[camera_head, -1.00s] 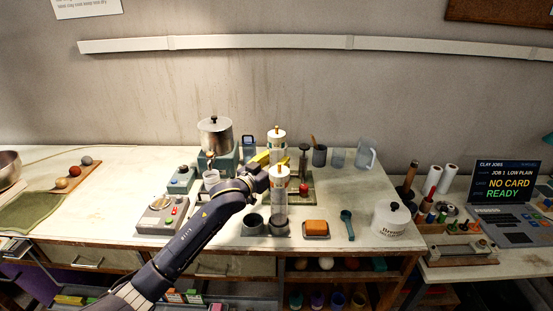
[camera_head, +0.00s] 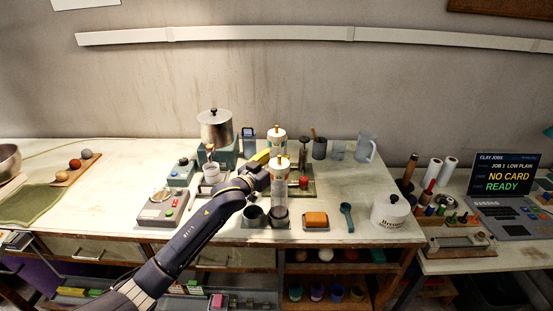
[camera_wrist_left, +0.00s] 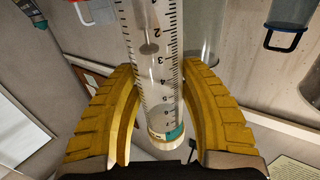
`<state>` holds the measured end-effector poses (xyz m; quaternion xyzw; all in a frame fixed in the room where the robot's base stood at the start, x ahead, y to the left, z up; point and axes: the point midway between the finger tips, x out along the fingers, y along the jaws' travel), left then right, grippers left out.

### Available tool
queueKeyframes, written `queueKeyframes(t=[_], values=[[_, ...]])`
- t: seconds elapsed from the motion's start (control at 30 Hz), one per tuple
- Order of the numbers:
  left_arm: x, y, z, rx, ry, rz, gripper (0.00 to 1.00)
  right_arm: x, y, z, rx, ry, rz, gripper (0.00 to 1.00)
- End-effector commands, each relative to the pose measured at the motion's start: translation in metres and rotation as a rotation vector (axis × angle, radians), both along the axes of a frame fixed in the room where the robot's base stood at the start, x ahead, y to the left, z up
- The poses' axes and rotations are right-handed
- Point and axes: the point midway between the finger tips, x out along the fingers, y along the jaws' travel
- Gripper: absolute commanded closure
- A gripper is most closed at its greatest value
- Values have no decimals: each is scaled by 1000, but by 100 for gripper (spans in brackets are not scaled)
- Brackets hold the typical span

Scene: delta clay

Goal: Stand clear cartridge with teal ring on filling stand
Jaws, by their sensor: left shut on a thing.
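The clear cartridge with the teal ring (camera_wrist_left: 160,75) lies between the two yellow fingers of my left gripper (camera_wrist_left: 160,68) in the left wrist view. Its black scale marks face the camera and the teal ring is at its near end. In the head view my left gripper (camera_head: 266,160) is at two tall white-topped cartridges, a front one (camera_head: 279,185) and a rear one (camera_head: 277,140). The front one stands upright over a dark holder with cups (camera_head: 254,217). I cannot tell whether its lower end touches the holder, nor which fixture is the filling stand. My right gripper is not in view.
The left table is mostly clear.

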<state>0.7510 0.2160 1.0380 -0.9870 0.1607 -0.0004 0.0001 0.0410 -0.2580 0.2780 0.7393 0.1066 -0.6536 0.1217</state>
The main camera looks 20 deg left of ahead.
Motion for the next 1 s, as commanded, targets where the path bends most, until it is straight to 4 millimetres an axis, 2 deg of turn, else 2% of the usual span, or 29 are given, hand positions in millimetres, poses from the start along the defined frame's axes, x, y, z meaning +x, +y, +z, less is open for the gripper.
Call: queueKeyframes(t=[0.27, 0.3, 0.5, 0.77, 0.87, 1.0], values=[[0, 0, 1, 0, -1, 0, 92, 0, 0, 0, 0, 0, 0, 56], [0, 0, 1, 0, -1, 0, 55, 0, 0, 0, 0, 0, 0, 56], [0, 0, 1, 0, 0, 0, 33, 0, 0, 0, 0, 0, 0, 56], [0, 0, 1, 0, 1, 0, 33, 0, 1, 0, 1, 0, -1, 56], [0, 0, 7, 1, -1, 1, 33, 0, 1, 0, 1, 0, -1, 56], [0, 0, 25, 0, -3, 0, 33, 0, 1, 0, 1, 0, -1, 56]])
